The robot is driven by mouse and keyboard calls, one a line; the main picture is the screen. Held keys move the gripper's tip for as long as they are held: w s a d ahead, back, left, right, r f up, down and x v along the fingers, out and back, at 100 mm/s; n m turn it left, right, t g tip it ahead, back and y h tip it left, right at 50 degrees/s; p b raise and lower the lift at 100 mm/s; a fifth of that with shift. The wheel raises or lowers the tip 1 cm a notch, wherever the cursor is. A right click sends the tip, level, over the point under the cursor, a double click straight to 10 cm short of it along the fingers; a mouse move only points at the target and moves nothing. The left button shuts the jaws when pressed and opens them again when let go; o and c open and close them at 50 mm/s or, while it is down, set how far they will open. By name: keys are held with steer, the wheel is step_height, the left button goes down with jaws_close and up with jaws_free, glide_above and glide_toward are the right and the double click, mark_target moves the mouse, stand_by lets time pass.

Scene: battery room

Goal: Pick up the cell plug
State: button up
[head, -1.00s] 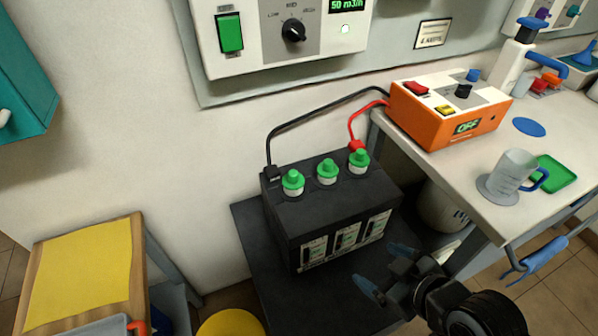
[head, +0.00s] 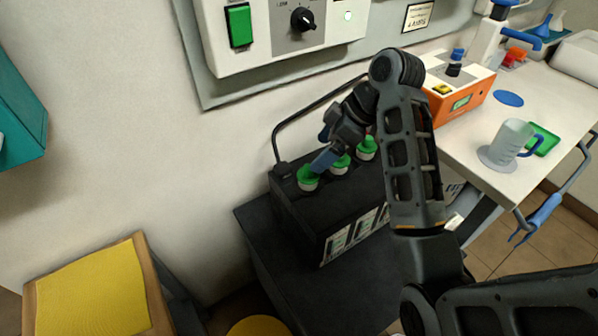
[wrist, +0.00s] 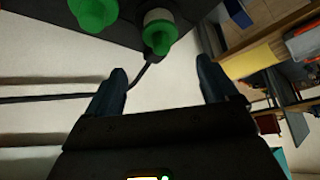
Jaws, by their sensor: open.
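Three green cell plugs with white collars stand in a row on top of the black battery (head: 320,222). The left plug (head: 308,178), middle plug (head: 340,164) and right plug (head: 367,148) all show in the head view. My gripper (head: 323,150) is over the battery top, close above and behind the left plug, partly hidden by my own arm. In the wrist view the open, empty fingers (wrist: 162,75) point toward one plug (wrist: 158,34), which sits ahead of the gap between them. Another plug (wrist: 92,12) shows to its left.
A black cable (head: 283,125) rises from the battery's left end, near my gripper. The orange charger (head: 462,105) stands on the white bench at right with a glass mug (head: 508,142). A yellow-topped stand (head: 92,290) is at lower left.

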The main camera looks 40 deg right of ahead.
mark_target(308, 173)
steer(key=shift+s+p+x, duration=0.15)
steer(key=shift+p+x, duration=0.1)
steer(key=shift+x, duration=1.65)
steer(key=shift+s+p+x, duration=0.15)
steer(key=shift+p+x, duration=0.05)
steer(key=shift+x, duration=1.7)
steer(key=shift+f, duration=0.1)
steer(key=shift+a, duration=0.1)
steer(key=c, duration=1.1)
steer(key=shift+c, duration=0.2)
